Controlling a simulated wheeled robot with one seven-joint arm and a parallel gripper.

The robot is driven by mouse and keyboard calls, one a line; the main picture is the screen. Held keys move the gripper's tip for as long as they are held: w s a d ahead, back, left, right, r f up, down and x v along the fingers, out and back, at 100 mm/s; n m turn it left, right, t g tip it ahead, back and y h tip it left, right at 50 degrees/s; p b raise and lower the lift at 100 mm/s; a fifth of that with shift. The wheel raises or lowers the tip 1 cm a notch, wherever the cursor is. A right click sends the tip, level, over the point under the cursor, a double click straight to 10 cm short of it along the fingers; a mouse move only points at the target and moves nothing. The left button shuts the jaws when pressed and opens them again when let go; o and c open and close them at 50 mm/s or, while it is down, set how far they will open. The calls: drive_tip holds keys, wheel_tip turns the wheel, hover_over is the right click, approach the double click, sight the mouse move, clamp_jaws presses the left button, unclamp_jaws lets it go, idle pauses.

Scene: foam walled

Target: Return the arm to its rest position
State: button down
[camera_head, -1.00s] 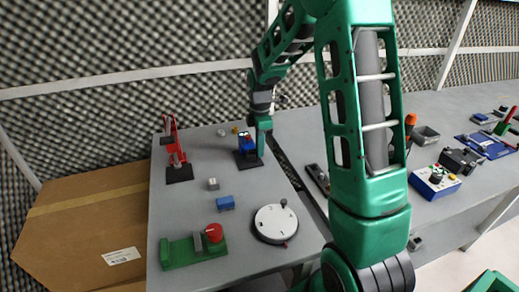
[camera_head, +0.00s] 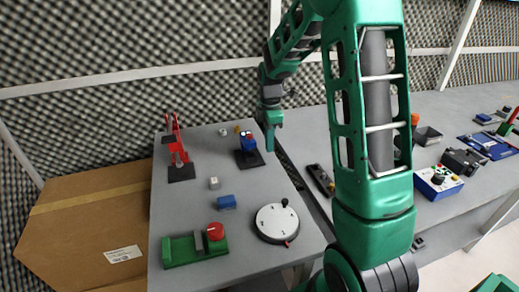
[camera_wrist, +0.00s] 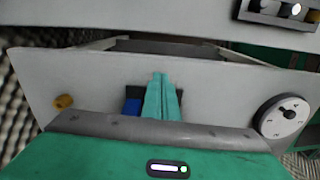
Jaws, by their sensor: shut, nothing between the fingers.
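My gripper (camera_head: 270,138) is a green, narrow pair of fingers, shut and empty. In the head view it hangs at the right edge of the grey table, just right of a blue object on a black base (camera_head: 249,158). In the wrist view the closed fingers (camera_wrist: 161,97) point away over the table, with part of something blue (camera_wrist: 132,107) showing to their left. My green arm rises from the lower right and bends over at the top of the head view.
The table (camera_head: 185,205) bears a red stand (camera_head: 177,148), a blue block (camera_head: 226,202), a white dial (camera_head: 277,223) and a green fixture with a red knob (camera_head: 196,246). A cardboard box (camera_head: 85,225) is at left. A second bench (camera_head: 445,110) at right holds several devices.

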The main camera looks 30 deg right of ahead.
wheel_tip(320, 180, up, 8)
drive_tip(key=r, duration=0.1)
drive_tip(key=s+d+r+m, duration=0.1)
drive_tip(key=s+r+m, duration=0.1)
drive_tip(key=s+m, duration=0.5)
drive_tip(key=s+d+r+m, duration=0.2)
drive_tip(key=s+m, duration=0.1)
drive_tip(key=s, duration=0.7)
drive_tip(key=s+a+f+m, duration=0.2)
drive_tip(key=s+m, duration=0.9)
drive_tip(key=s, duration=0.7)
drive_tip(key=shift+s+a+f+m, duration=0.15)
drive_tip(key=shift+f+m, duration=0.15)
drive_tip(key=shift+f, duration=0.4)
